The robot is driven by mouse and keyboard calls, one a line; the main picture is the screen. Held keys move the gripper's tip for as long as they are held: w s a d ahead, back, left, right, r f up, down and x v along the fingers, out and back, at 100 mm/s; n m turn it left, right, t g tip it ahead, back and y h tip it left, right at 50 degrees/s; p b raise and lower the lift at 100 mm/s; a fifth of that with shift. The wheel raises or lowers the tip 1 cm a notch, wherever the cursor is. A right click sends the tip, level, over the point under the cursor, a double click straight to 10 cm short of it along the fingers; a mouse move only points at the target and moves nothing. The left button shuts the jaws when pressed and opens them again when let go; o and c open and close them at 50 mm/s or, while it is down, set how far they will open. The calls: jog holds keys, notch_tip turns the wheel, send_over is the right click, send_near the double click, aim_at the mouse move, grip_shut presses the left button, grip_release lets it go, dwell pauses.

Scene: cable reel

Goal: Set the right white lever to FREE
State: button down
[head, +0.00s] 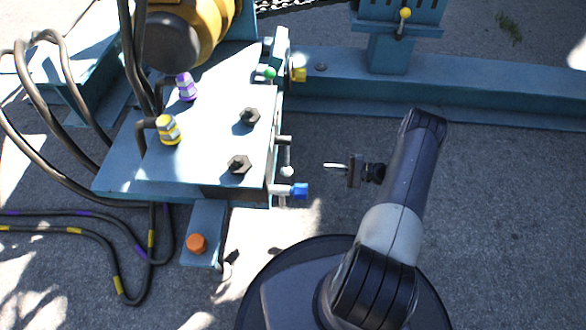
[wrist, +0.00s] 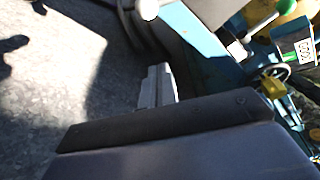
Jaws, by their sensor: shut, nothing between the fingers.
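A lever with a white ball knob (head: 287,171) hangs at the right edge of the blue valve plate in the head view. My gripper (head: 335,167) is to the right of this knob, apart from it, with its fingers pointing left. The fingers are shut and empty; they also show in the wrist view (wrist: 157,85). The wrist view shows one white knob (wrist: 148,9) at the top edge and another white knob (wrist: 237,50) farther right. I cannot tell which is the right lever. No FREE marking is readable.
A blue-tipped fitting (head: 299,190) sticks out just below the knob in the head view. A green knob (head: 269,72) and a yellow part (head: 299,75) are farther back. A blue frame beam (head: 470,105) runs behind my arm. Concrete floor around my gripper is clear.

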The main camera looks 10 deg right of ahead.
aim_at(287, 158)
jog(key=w+a+b, duration=0.2)
jog(key=a+b, duration=0.1)
jog(key=a, duration=0.8)
jog(key=shift+w+f, duration=0.25)
jog(key=shift+w, duration=0.15)
